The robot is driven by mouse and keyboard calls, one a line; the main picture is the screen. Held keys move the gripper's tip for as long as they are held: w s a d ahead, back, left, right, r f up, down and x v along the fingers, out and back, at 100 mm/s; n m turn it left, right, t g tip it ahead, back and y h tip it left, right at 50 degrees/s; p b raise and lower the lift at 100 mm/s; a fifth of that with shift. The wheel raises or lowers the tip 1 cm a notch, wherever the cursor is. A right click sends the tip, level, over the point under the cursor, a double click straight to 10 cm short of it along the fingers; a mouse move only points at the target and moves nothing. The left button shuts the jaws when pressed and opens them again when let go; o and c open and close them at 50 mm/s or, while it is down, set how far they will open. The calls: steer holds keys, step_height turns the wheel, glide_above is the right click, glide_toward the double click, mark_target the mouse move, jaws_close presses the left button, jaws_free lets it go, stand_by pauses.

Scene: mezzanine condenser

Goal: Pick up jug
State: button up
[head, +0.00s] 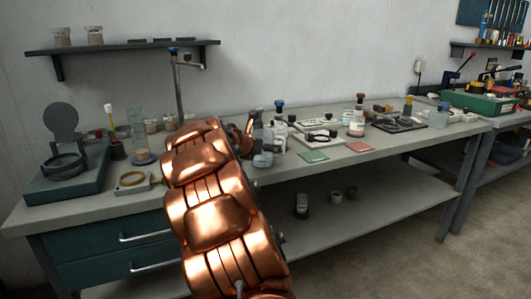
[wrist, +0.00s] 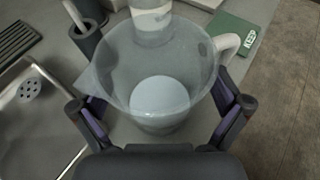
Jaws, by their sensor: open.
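The jug (wrist: 140,62) is a translucent, wide-mouthed vessel with a spout at left and a pale handle (wrist: 229,43) at upper right. It fills the middle of the wrist view, seen from above, and looks upright on the bench. My gripper (wrist: 160,114) is open, with one finger on each side of the jug's body. The fingers look close to its walls; I cannot tell whether they touch. In the head view my copper arm reaches over the bench and hides most of the gripper and the area around it.
A sink (wrist: 22,118) with a drain lies left of the jug, and a dark cup (wrist: 88,42) stands behind-left. A white-labelled container (wrist: 151,18) is just behind the jug. A green card (wrist: 232,40) lies right. The bench (head: 405,143) holds several bottles; a wall shelf (head: 120,47) hangs above.

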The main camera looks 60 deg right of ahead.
steer(key=shift+c, duration=0.4)
steer(key=c, duration=1.1)
steer(key=shift+r, duration=0.2)
steer(key=shift+c, duration=0.2)
